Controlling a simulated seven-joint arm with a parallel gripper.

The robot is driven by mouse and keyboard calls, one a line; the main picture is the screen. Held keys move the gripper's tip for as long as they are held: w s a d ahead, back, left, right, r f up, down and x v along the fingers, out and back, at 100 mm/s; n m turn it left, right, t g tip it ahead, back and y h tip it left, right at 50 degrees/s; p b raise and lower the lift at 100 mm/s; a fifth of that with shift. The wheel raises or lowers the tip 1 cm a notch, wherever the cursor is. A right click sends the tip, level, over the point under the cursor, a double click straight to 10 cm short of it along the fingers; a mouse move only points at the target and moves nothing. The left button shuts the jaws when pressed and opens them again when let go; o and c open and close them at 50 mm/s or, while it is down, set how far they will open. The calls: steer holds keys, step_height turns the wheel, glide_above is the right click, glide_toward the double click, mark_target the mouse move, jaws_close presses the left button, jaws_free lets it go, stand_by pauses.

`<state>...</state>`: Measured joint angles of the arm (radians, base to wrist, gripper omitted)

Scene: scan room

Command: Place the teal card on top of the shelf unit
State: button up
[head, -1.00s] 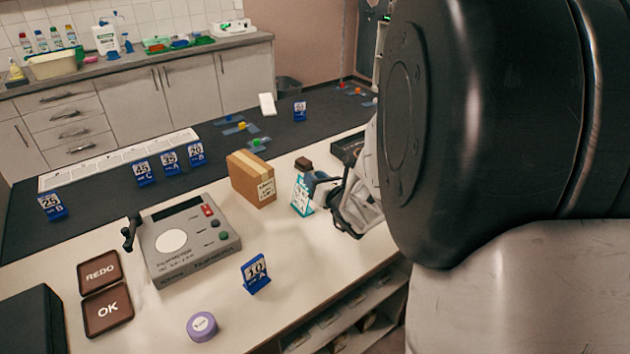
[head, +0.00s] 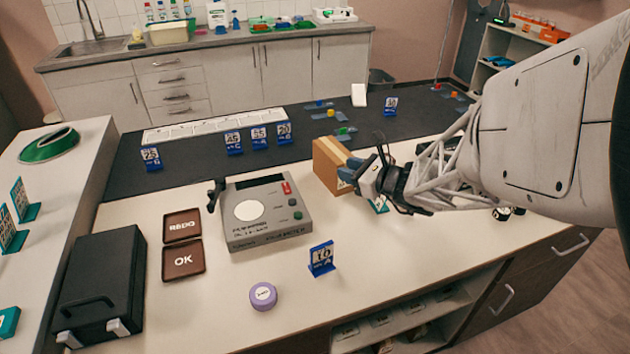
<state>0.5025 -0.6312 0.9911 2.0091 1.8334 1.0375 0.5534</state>
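A teal card (head: 380,205) shows only in part in the head view, just below my gripper and right of the cardboard box; the gripper hides the rest. Other teal cards stand on the left-hand counter, one (head: 25,200) near the back and one (head: 10,232) nearer. My gripper (head: 352,170) is over the white counter beside the box, with its fingers pointing left. Its finger gap is too small and covered to tell whether it is open or shut. A pale shelf unit (head: 489,50) with orange items on top stands at the back right, partly behind my arm.
The cardboard box (head: 328,165) stands close to the fingers. A grey device (head: 262,228), blue number card (head: 321,258), purple disc (head: 263,296), brown trays (head: 183,261) and black case (head: 105,285) occupy the counter (head: 215,320). Its front right part is mostly clear.

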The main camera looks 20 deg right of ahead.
steer(key=s+a+r+n+g, duration=0.3)
steer(key=s+a+n+g, duration=0.1)
steer(key=s+a+n, duration=0.25)
steer(key=s+a+r+n+g, duration=0.2)
steer(key=s+a+n+g, duration=0.3)
steer(key=a+n, duration=0.25)
steer(key=s+d+r+n+g+h, duration=0.2)
steer(key=s+r+n+h, duration=0.2)
steer(key=s+n+h, duration=0.3)
steer(key=s+n, duration=0.5)
steer(key=n, duration=0.1)
steer(key=shift+s+r+n+h, duration=0.2)
steer(key=shift+n+h, duration=0.1)
steer(key=shift+h, duration=0.1)
steer(key=shift+o, duration=0.5)
steer(key=shift+w, duration=0.1)
